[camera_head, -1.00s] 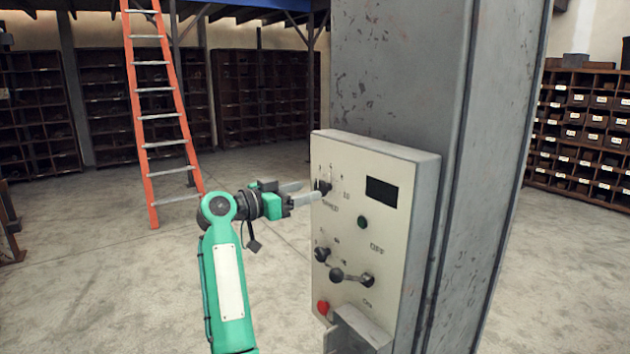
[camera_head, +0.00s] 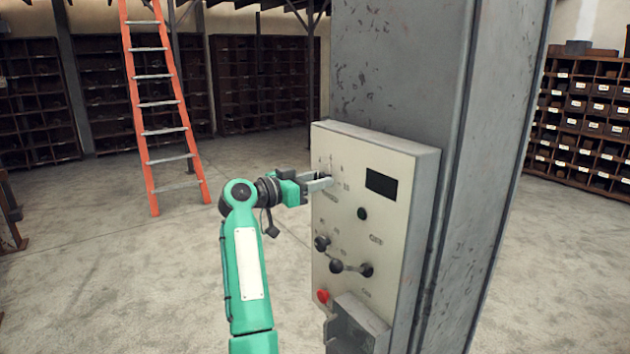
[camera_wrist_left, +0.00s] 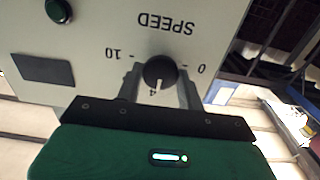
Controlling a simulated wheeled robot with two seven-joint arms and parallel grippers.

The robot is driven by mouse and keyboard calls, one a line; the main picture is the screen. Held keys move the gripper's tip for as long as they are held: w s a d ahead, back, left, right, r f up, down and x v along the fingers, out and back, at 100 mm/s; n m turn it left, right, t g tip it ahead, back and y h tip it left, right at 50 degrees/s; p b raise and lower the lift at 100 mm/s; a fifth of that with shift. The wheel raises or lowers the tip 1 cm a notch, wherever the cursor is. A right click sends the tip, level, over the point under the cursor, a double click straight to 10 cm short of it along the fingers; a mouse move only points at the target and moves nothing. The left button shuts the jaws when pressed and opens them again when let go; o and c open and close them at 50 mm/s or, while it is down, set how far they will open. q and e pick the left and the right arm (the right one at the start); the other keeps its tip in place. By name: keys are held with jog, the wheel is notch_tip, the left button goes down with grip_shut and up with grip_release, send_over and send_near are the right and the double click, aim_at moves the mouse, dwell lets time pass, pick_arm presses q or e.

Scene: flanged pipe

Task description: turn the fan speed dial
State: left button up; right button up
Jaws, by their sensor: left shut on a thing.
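The fan speed dial is a small black knob (camera_wrist_left: 160,73) on the pale control panel (camera_head: 335,225), beside the label SPEED and marks 0 and 10. It shows in the left wrist view, upside down, between my two grey fingers. In the head view my left gripper (camera_head: 322,183) reaches the upper left of the panel and its fingers hide most of the dial. My left gripper (camera_wrist_left: 160,90) is shut on the dial, one finger on each side. My right gripper is not in view.
The panel is fixed to a grey column (camera_head: 400,70). An orange ladder (camera_head: 165,110) stands behind on the left.

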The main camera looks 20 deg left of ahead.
pick_arm(q)
jog(key=shift+n, duration=0.3)
jog(key=n+p, duration=0.1)
jog(key=n, duration=0.7)
jog(key=shift+a+p, duration=0.1)
jog(key=shift+p, duration=0.25)
jog(key=n+p, duration=0.2)
jog(key=n, duration=0.3)
jog(key=shift+w+p, duration=0.1)
jog(key=shift+p, duration=0.3)
jog(key=n+p, duration=0.3)
jog(key=n, duration=0.1)
jog(key=shift+f, duration=0.1)
jog(key=shift+n, duration=0.3)
